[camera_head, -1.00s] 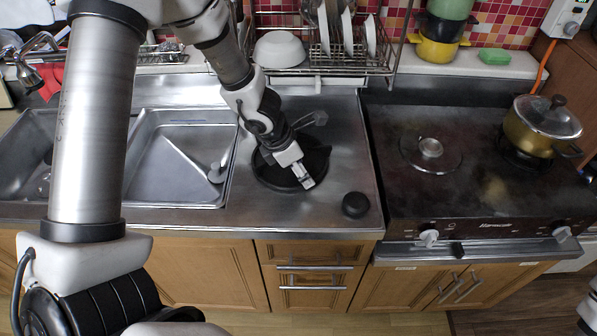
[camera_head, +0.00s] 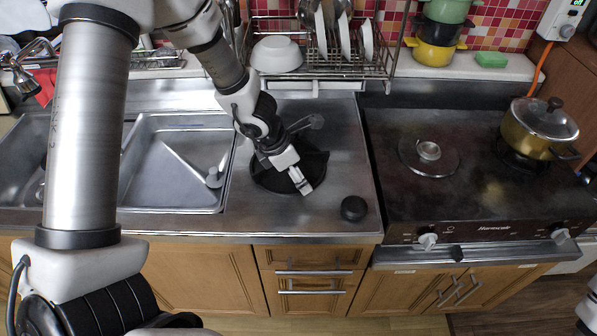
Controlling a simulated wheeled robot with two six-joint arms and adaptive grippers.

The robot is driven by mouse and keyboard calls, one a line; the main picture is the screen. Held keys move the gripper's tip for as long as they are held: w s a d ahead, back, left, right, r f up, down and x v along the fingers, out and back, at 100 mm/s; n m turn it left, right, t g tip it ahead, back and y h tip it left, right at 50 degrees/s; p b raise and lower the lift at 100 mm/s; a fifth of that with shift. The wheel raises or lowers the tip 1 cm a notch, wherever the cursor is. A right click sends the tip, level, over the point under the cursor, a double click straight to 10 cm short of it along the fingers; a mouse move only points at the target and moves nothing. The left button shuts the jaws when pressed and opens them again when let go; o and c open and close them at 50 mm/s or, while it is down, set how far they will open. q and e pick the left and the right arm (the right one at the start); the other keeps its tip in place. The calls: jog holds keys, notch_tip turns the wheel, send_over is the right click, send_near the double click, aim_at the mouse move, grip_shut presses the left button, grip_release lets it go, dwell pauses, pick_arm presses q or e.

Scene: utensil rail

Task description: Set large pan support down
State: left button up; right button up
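A round, black, shallow piece (camera_head: 264,178) is on the steel counter between the sink and the stove; I take it for the large pan support. A grey handle-like part (camera_head: 306,122) shows behind it. My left gripper (camera_head: 304,188) points down over its front right part, with the fingertips at its near rim. My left wrist covers much of its middle. The fingers look close together, but whether they grip the rim cannot be made out. The piece looks flat and at or very near counter height. My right gripper is out of view.
A small black round object (camera_head: 354,208) stands right of the piece. The sink (camera_head: 172,165) is to the left. The stove (camera_head: 470,195), with a glass lid (camera_head: 429,152) and a gold pot (camera_head: 540,128), is to the right. A dish rack (camera_head: 345,68) stands behind.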

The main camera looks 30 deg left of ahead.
pick_arm(q)
jog(key=p+v, duration=0.7)
jog(key=v, duration=0.4)
jog(key=shift+p, duration=0.3)
jog(key=shift+r, duration=0.1)
